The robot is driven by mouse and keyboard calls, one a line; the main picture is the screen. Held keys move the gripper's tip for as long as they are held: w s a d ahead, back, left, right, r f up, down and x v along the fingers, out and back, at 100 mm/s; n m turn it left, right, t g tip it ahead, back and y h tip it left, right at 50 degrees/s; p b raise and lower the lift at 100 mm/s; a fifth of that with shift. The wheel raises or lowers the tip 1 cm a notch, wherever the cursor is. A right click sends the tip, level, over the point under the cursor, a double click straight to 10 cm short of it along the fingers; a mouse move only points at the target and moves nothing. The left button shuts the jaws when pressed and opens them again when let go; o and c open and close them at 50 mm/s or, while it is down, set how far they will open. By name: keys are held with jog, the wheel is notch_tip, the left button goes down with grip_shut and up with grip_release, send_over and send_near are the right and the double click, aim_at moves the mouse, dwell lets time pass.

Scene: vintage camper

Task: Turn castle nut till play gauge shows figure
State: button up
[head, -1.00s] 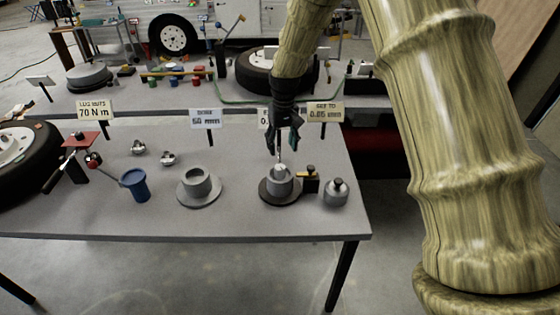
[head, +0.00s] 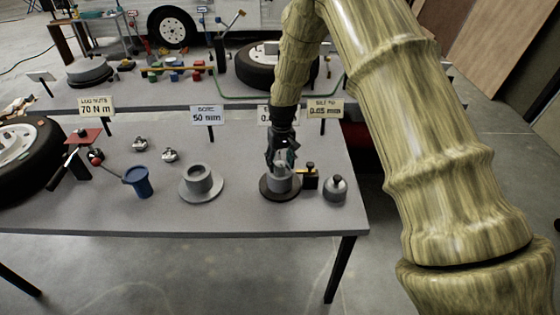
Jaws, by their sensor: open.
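My gripper (head: 281,163) is open and points down over the grey hub (head: 279,184), its fingertips at the hub's top. The hub stands on a dark round base (head: 268,193) near the right end of the grey table. The castle nut is hidden or too small to make out between my fingers. A small black and brass device (head: 311,177), perhaps the play gauge, stands just right of the hub. Its reading cannot be made out.
A grey round pot (head: 335,188) stands close right of the gauge, near the table's edge. A flanged grey hub (head: 200,184), a blue cup (head: 138,181) and two small metal parts (head: 170,155) lie to the left. Another sign (head: 265,116) stands partly behind my arm. The front middle of the table (head: 230,217) is clear.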

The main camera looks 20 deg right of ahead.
jog(key=c, duration=1)
jog(key=shift+c, duration=0.2)
jog(key=shift+w+n+b, duration=0.1)
jog(key=shift+n+b, duration=0.5)
jog(key=shift+n, duration=2.2)
jog(key=o, duration=1)
jog(key=shift+o, duration=0.2)
